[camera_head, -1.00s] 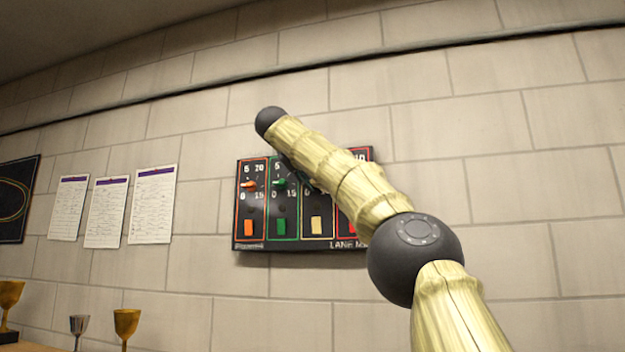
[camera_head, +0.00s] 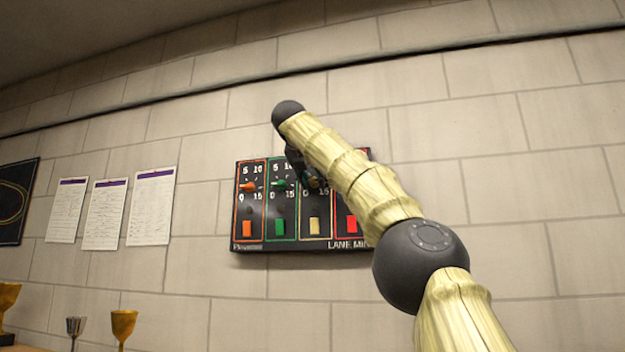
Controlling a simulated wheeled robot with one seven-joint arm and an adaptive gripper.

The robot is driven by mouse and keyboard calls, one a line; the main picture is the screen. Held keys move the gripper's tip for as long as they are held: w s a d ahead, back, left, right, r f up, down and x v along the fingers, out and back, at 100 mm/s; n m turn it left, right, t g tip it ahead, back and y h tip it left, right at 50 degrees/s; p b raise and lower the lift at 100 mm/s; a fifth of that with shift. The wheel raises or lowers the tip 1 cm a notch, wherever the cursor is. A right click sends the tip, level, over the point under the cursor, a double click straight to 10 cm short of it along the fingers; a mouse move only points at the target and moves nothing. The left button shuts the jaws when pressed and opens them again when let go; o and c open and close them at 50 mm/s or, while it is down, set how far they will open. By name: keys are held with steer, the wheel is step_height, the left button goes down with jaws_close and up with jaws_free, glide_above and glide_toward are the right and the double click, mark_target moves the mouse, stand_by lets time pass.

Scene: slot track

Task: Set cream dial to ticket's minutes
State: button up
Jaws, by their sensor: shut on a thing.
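The dark dial panel (camera_head: 257,219) hangs on the block wall, with columns edged in orange, green, cream and red. Each column has a dial above a coloured block; the cream column's block (camera_head: 314,228) shows clearly. My gripper (camera_head: 314,183) is in front of the upper cream column, shut on the cream dial, which it and my arm mostly hide. Where the cream dial points cannot be told. The orange dial (camera_head: 248,186) and green dial (camera_head: 280,184) show beside it, with numbers 0, 5, 10 and 15 around the orange one. No ticket can be made out.
Three written sheets (camera_head: 152,207) hang on the wall left of the panel. Cups (camera_head: 123,325) stand at the lower left. A dark framed picture (camera_head: 15,200) is at the left edge. The wall right of my arm is bare.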

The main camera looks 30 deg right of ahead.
steer(key=o, duration=1)
steer(key=shift+r, duration=0.1)
steer(key=v, duration=1.2)
steer(key=shift+d+f, duration=0.1)
steer(key=shift+f, duration=0.1)
